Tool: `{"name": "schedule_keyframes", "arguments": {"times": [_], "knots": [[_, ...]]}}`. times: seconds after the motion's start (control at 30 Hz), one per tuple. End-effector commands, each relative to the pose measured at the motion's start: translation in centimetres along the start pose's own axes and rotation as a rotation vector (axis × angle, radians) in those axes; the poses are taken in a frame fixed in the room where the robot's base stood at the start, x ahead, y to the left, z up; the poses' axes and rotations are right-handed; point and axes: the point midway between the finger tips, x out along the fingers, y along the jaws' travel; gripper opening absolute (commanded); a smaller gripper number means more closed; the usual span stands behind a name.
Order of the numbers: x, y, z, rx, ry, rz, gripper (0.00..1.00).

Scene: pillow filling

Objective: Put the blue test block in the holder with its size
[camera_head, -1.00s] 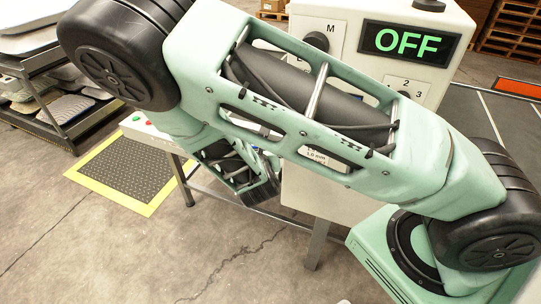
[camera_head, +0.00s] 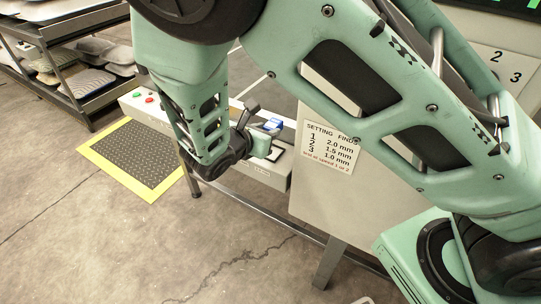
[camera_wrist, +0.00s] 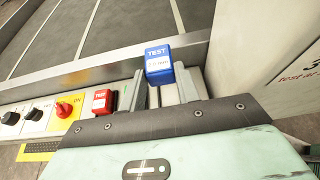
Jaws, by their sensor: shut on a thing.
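The blue test block (camera_wrist: 159,64), with a white label reading TEST, is between the fingertips of my gripper (camera_wrist: 165,85) in the wrist view. My gripper is shut on it. The block also shows in the head view (camera_head: 273,124), small and partly covered by the gripper (camera_head: 262,128), over the right part of the light bench. A red block marked TEST (camera_wrist: 102,100) is left of my gripper in the wrist view, near the bench's control panel. I cannot make out the blue block's size marking or tell which holder matches it.
A sign of setting numbers and millimetre sizes (camera_head: 330,146) is on the white machine (camera_head: 340,195), close right of my gripper. A red knob (camera_wrist: 66,108) and black knobs are at left in the wrist view. A yellow-edged mat (camera_head: 135,155) lies on the floor.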

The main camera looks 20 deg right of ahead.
Motion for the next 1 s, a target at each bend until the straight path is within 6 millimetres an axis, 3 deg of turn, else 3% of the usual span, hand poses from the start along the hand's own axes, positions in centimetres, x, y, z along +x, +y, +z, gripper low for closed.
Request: {"name": "schedule_keyframes", "arguments": {"times": [0.13,0.6,0.97,1.0], "knots": [[1.2,-0.1,-2.6,-0.003,-0.001,-0.002,0.06],[3.1,0.0,-7.0,-0.002,-0.002,0.000,0.06],[3.3,0.0,-7.4,0.000,-0.001,0.000,0.06],[3.3,0.0,-7.5,0.000,-0.001,0.000,0.35]]}}
